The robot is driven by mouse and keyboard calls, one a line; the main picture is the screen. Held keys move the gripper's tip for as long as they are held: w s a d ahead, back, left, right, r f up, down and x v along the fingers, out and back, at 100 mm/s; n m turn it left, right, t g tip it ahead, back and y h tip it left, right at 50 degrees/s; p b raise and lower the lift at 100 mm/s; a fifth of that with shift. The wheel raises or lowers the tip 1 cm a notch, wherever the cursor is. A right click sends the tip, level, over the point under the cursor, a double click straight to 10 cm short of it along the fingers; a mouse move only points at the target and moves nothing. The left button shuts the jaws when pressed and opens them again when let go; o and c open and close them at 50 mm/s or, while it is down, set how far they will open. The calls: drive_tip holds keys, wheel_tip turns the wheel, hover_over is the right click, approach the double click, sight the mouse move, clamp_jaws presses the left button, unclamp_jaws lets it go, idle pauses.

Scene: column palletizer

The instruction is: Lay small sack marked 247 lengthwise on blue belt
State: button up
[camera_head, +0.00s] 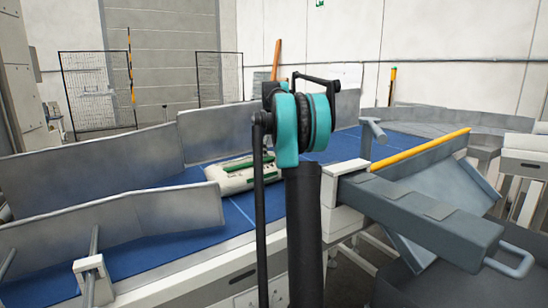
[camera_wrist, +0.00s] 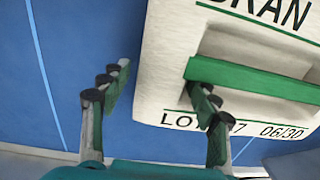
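A small white sack (camera_head: 237,176) with green bands lies on the blue belt (camera_head: 130,204) in the head view, partly hidden behind my arm. In the wrist view the sack (camera_wrist: 170,75) fills the upper right, with a green strap (camera_wrist: 255,80) and print reading "RAN" and "LO…7 06/30"; a finger covers part of the lot number. My gripper (camera_wrist: 157,88) is open. Its left finger is over bare blue belt, left of the sack. Its right finger is at the sack's printed side, its tip by the strap's left end; I cannot tell whether it touches or passes under it.
Grey metal side guards (camera_head: 90,190) run along the belt. A grey chute with a yellow bar (camera_head: 420,150) and a grey beam (camera_head: 430,215) stand at the right. Wire mesh panels (camera_head: 98,92) stand behind. Bare belt shows left of the sack.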

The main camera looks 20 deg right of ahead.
drive_tip(key=shift+o, duration=0.6)
drive_tip(key=shift+a, duration=0.1)
drive_tip(key=shift+r, duration=0.15)
drive_tip(key=shift+r, duration=4.9)
